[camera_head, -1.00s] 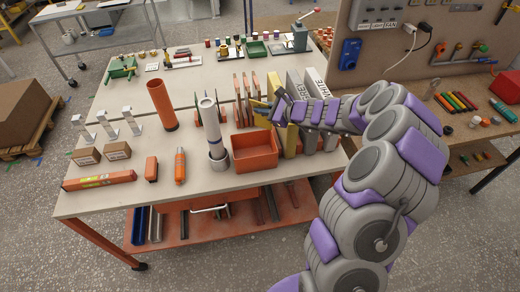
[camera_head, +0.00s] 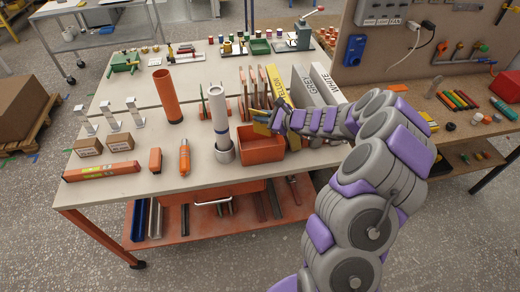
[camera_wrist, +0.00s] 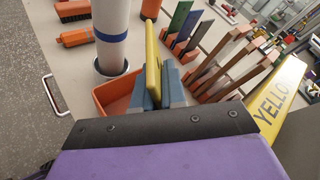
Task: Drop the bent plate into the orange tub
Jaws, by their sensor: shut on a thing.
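My gripper (camera_head: 268,119) is shut on a yellow plate (camera_head: 260,114), just above the back right part of the orange tub. In the wrist view the plate (camera_wrist: 152,58) stands up between my blue-grey fingers (camera_wrist: 158,88). It shows almost edge-on, so its bend is hard to make out. The orange tub (camera_head: 260,155) is an open box on the bench. In the wrist view part of the tub (camera_wrist: 112,97) shows below and left of the fingers. My gripper and wrist hide the rest of it.
A white tube with a blue band (camera_head: 219,110) stands in a grey holder just left of the tub. Upright dividers marked YELLOW (camera_head: 278,85), GREY (camera_head: 302,84) and WHITE (camera_head: 325,84) stand behind my wrist. An orange tube (camera_head: 168,97) stands farther left.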

